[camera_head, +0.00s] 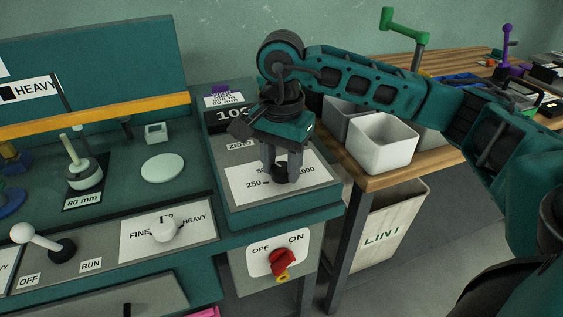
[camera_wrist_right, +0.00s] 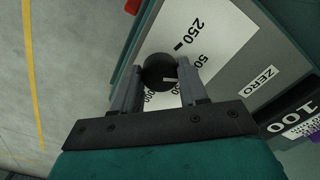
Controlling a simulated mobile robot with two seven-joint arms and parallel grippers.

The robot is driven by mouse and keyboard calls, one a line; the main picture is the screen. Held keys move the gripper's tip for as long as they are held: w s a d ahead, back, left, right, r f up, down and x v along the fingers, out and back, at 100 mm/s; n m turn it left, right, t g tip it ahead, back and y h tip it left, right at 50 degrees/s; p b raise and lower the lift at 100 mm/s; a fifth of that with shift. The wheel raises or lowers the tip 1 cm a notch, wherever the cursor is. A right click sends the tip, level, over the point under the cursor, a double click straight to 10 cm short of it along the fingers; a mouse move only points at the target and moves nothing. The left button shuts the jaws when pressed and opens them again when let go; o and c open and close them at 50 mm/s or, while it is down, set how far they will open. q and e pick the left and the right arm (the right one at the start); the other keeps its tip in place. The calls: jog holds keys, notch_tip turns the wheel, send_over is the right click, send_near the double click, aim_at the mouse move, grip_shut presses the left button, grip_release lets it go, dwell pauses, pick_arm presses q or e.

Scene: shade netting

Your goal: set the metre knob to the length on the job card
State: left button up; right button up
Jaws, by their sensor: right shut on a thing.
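The metre knob (camera_head: 280,173) is a small black knob on a white dial plate (camera_head: 242,187) with numbers around it, including 250 and 2000. My right gripper (camera_head: 281,176) points down over the dial, its fingers on either side of the knob and shut on it. In the right wrist view the knob (camera_wrist_right: 158,72) sits between the fingertips (camera_wrist_right: 160,80). A short white line on it points right, roughly toward the partly hidden labels past 250. The job card (camera_head: 223,98) stands behind; its small print is hard to read. My left gripper is out of view.
A black display (camera_head: 228,116) reading 100, partly hidden, and a ZERO label (camera_head: 240,146) lie behind the dial. A red OFF/ON switch (camera_head: 283,262) is below, a white FINE/HEAVY knob (camera_head: 166,229) left. Bins (camera_head: 383,143) stand on the wooden bench to the right.

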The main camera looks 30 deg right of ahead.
aim_at(282, 168)
jog(key=o, duration=1.1)
jog(key=shift+c, duration=0.2)
notch_tip(282, 168, up, 13)
jog(key=p, duration=0.2)
jog(key=shift+p, duration=0.4)
jog(key=shift+s+f, duration=0.1)
